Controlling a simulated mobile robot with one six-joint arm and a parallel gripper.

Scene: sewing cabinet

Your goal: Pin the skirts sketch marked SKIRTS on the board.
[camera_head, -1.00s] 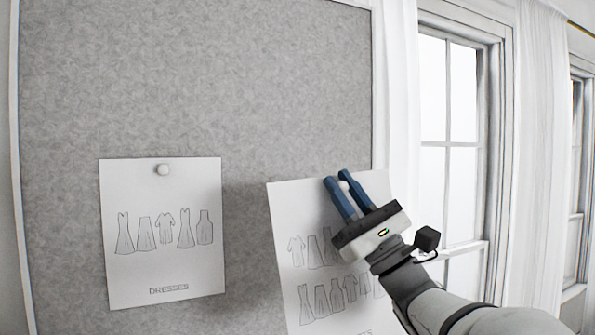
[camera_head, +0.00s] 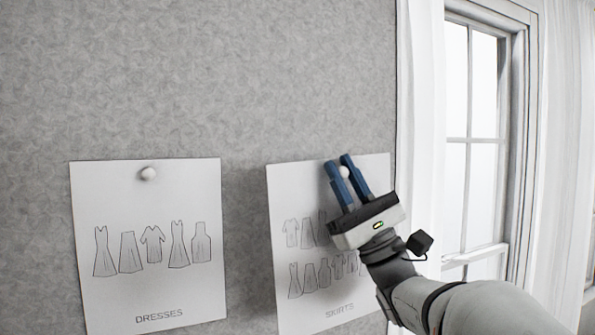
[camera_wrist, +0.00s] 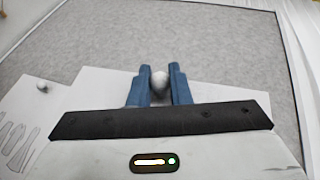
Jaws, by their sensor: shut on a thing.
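The skirts sketch (camera_head: 300,180) is a white sheet marked SKIRTS with rows of drawn garments. It is upright in front of the right part of the grey board (camera_head: 230,80), to the right of the dresses sheet. My gripper (camera_head: 342,168) has blue fingers shut on a round white pin (camera_head: 344,172) at the sheet's upper edge. The pin also shows between the fingertips in the wrist view (camera_wrist: 159,80). My gripper hides part of the drawings. A shadow lies left of the sheet; I cannot tell whether the sheet touches the board.
The dresses sheet (camera_head: 150,200) hangs on the board at the left under its own white pin (camera_head: 148,174). The board above both sheets is bare. A white curtain (camera_head: 420,120) and a window (camera_head: 475,130) stand to the right of the board.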

